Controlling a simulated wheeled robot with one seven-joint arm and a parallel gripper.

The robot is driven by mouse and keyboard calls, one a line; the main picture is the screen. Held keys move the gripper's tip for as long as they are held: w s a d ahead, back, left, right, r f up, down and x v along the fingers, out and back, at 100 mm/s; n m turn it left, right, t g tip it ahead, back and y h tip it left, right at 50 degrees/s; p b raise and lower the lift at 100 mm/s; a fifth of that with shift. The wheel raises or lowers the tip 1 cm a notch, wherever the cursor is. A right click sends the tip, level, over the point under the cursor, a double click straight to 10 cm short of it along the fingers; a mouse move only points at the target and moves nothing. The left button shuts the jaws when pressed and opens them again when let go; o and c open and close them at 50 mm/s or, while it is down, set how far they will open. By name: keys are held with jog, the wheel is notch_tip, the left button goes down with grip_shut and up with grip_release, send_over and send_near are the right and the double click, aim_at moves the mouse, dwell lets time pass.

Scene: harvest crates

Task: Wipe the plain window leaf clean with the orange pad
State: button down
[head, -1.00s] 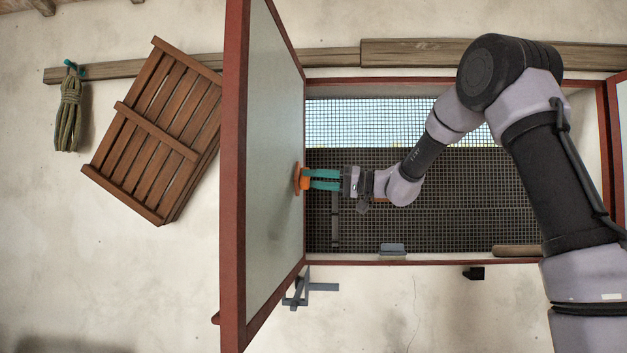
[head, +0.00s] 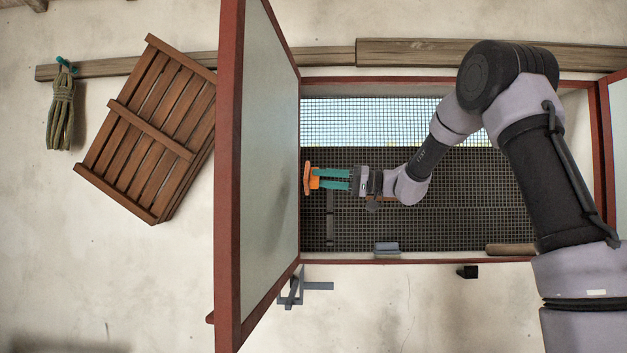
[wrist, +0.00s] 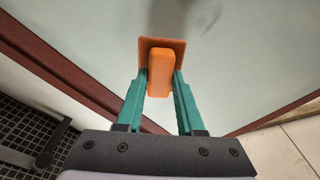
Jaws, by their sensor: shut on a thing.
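The open window leaf (head: 262,130) stands at the left of the opening, with a pale, plain pane in a red frame. My gripper (head: 322,179) has teal fingers shut on the handle block of the orange pad (head: 307,178). In the head view the pad is just right of the leaf's inner edge, with its flat face toward the leaf. In the wrist view the pad (wrist: 166,66) is in front of the pane (wrist: 250,60). A dark smudge or shadow (wrist: 172,14) shows beyond it. I cannot tell whether pad and pane touch.
A dark mesh grille (head: 430,215) fills the opening behind my arm. A grey block (head: 386,248) and a wooden piece (head: 512,250) sit on the sill. A second red-framed leaf (head: 604,130) edges the right side. A slatted wooden shutter (head: 150,130) and rope (head: 60,110) hang left.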

jog(key=shift+d, duration=1.05)
jog(key=shift+s+d, duration=0.1)
jog(key=shift+d, duration=1.4)
